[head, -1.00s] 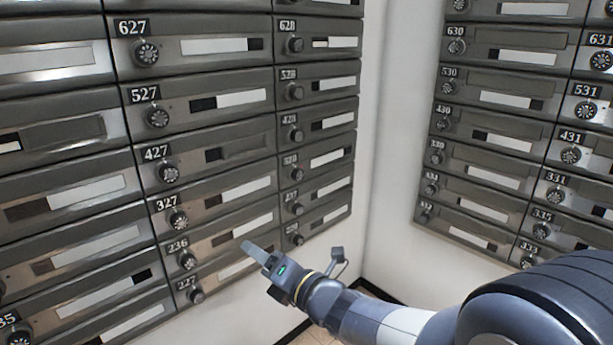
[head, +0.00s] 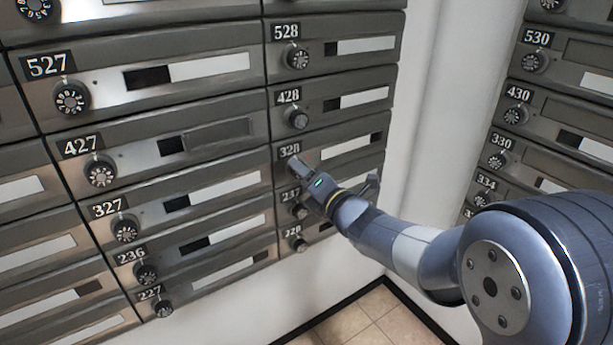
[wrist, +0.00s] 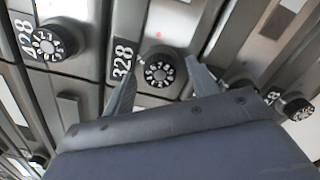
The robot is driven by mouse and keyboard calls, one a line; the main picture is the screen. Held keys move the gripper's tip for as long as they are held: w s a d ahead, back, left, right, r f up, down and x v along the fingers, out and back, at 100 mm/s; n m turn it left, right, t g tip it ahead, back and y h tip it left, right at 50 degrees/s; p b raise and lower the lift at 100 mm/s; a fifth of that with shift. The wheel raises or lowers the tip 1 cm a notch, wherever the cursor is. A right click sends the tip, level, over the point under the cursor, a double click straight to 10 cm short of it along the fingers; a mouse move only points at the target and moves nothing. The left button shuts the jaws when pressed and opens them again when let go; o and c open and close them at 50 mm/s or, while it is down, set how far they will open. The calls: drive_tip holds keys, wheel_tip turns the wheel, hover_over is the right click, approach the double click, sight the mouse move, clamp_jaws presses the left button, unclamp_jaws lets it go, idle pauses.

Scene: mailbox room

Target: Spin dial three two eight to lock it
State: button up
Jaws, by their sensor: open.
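The plate numbered 328 (head: 289,152) is on a grey mailbox door in the narrow column of the head view. Its dial is hidden there behind my gripper (head: 298,168). In the wrist view the round black dial of 328 (wrist: 159,71) shows white marks around its rim, beside its number plate (wrist: 122,62). My gripper (wrist: 158,82) is open, with one finger on each side of that dial in the picture. I cannot tell whether the fingers touch it.
The 428 dial (head: 297,118) is just above, and the 237 dial (head: 300,211) and 228 dial (head: 299,244) are below. Wider boxes such as 427 (head: 101,171) stand to the left. A second mailbox bank (head: 560,110) is at the right, past a white wall corner (head: 440,110).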

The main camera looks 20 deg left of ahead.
drive_tip(key=shift+c, duration=0.4)
drive_tip(key=c, duration=0.9)
drive_tip(key=m+p, duration=0.9)
drive_tip(key=m, duration=2.5)
drive_tip(key=shift+m, duration=0.4)
